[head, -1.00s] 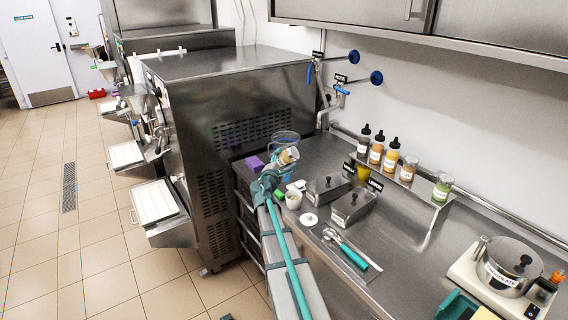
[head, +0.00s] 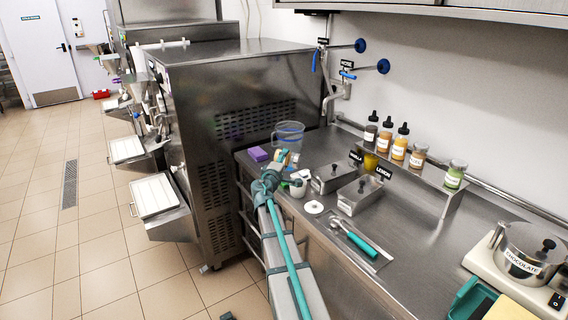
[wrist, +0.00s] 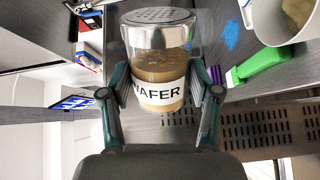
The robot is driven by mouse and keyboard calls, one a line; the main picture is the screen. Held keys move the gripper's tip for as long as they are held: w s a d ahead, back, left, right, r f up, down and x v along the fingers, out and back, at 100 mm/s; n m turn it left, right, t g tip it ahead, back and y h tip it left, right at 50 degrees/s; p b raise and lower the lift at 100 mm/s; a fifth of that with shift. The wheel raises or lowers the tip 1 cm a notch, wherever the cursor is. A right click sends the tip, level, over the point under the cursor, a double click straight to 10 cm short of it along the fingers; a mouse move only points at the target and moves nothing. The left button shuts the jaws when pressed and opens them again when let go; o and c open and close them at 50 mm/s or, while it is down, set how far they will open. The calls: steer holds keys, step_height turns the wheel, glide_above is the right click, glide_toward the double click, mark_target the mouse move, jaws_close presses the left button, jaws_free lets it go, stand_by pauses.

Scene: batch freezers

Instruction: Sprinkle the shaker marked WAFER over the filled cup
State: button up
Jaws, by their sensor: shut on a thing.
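The shaker marked WAFER (wrist: 158,62) is a clear jar of light brown crumbs with a perforated metal lid. My gripper (wrist: 160,92) is shut around its sides, and the label faces the wrist camera. In the head view my gripper (head: 270,178) is at the counter's left end, with the shaker (head: 281,158) partly hidden at its tip; its tilt is hard to tell. The cup (head: 298,188) is small and white, just right of my gripper. In the wrist view the cup (wrist: 265,25) shows tan contents at the upper right, apart from the shaker. No falling crumbs show.
A clear jug (head: 289,134) and purple block (head: 257,154) stand behind my gripper. A white disc (head: 313,207), steel tubs (head: 358,196) and a teal-handled scoop (head: 359,240) lie to the right. Several bottles line the shelf (head: 432,188).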

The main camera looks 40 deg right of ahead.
steer(key=shift+s+d+f+m+b, duration=0.1)
steer(key=shift+f+m+b, duration=0.1)
steer(key=shift+m+b, duration=1.05)
steer(key=shift+s+d+f+m+b, duration=0.15)
steer(key=shift+m+b, duration=0.3)
steer(key=shift+b, duration=1.55)
steer(key=shift+m+b, duration=0.5)
steer(key=shift+b, duration=0.4)
steer(key=shift+r, duration=0.2)
steer(key=shift+f+b, duration=0.1)
steer(key=shift+b, duration=0.5)
steer(key=shift+a, duration=0.1)
